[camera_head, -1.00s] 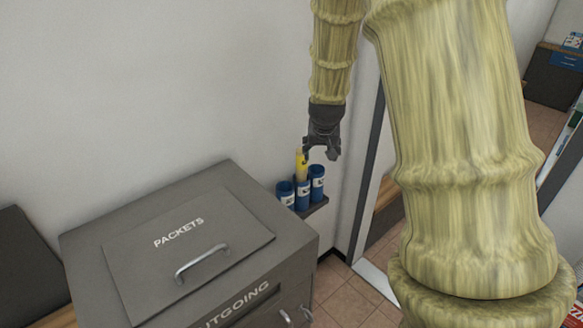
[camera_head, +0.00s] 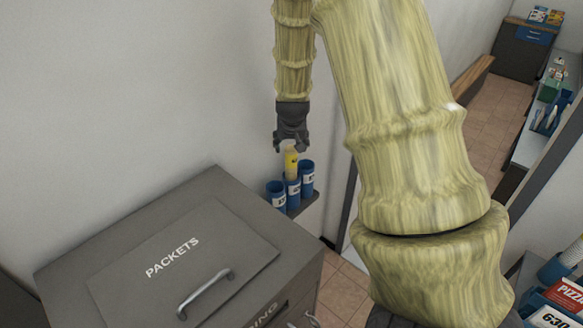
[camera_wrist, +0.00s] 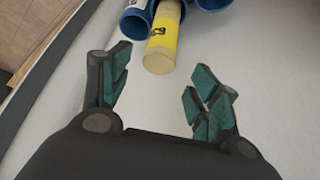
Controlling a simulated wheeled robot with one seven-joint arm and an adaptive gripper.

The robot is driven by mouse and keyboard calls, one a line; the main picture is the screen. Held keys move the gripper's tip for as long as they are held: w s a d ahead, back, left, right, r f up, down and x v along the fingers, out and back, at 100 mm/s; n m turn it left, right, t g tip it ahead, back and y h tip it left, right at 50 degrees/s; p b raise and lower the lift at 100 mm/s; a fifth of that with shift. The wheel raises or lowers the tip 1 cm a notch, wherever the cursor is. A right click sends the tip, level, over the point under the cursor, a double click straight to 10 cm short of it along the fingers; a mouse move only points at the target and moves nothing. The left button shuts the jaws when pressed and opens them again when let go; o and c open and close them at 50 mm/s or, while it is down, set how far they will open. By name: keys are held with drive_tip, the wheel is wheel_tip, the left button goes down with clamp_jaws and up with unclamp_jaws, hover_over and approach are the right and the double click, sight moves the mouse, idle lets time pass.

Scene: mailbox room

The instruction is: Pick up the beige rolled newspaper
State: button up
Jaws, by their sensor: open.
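The beige rolled newspaper (camera_head: 291,160) with a yellow band stands upright in the middle one of the blue tubes on a small wall shelf. In the wrist view the newspaper (camera_wrist: 161,50) shows its round beige end and yellow band, just beyond my fingertips. My gripper (camera_head: 291,146) is above it in the head view. My gripper also shows in the wrist view (camera_wrist: 158,70), with its teal-padded fingers open and nothing between them. The newspaper's lower part is hidden inside its tube.
Blue tubes (camera_head: 276,190) stand close on both sides of the newspaper, on a dark shelf (camera_head: 305,203) against the wall. A grey PACKETS box (camera_head: 215,195) is in front at left. A shelf unit with items (camera_head: 545,125) is at right.

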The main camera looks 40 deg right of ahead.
sight(291, 148)
drive_tip(key=shift+w+f, duration=0.4)
drive_tip(key=shift+w, duration=0.2)
drive_tip(key=shift+s+d+f+p, duration=0.55)
drive_tip(key=shift+s+f+p, duration=0.1)
drive_tip(key=shift+p, duration=0.35)
drive_tip(key=w+f, duration=0.2)
drive_tip(key=shift+w+d+f+p, duration=0.1)
drive_tip(key=shift+d+f+p, duration=0.1)
drive_tip(key=shift+f+p, duration=0.15)
drive_tip(key=shift+d+f, duration=0.1)
drive_tip(key=shift+d, duration=0.05)
drive_tip(key=shift+s, duration=0.4)
drive_tip(key=shift+w, duration=0.25)
drive_tip(key=shift+c, duration=1.4)
drive_tip(key=shift+s, duration=0.1)
drive_tip(key=c, duration=1)
clamp_jaws()
